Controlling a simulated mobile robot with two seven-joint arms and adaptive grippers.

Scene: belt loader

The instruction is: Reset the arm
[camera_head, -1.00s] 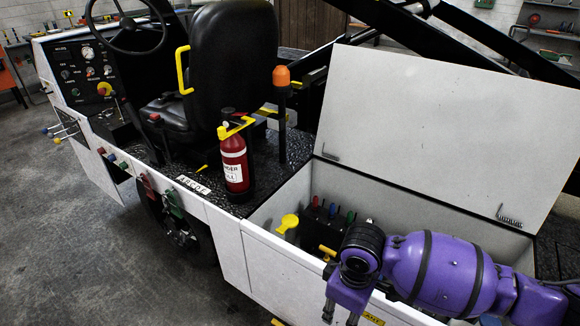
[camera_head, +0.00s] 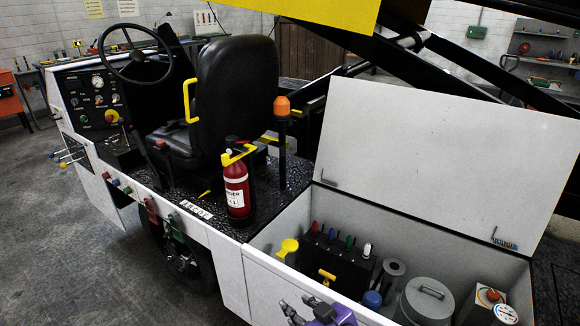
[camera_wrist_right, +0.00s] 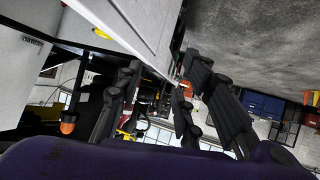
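My right gripper (camera_head: 308,314) shows at the bottom edge of the head view, just outside the front wall of the white open compartment. Only its grey fingers and part of the purple wrist show there; the rest of the arm is below the picture. In the right wrist view the dark fingers (camera_wrist_right: 165,105) stand apart with nothing between them, so it is open and empty. The vehicle's white side panel lies close above the fingers in that view. My left gripper is in neither view.
The compartment (camera_head: 262,268) has its lid (camera_head: 440,150) raised. Inside are a black lever block (camera_head: 335,262), a yellow knob (camera_head: 288,247), a grey round canister (camera_head: 427,298) and a gauge (camera_head: 495,312). A red extinguisher (camera_head: 237,190) stands to the left. Floor (camera_head: 90,270) is clear at left.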

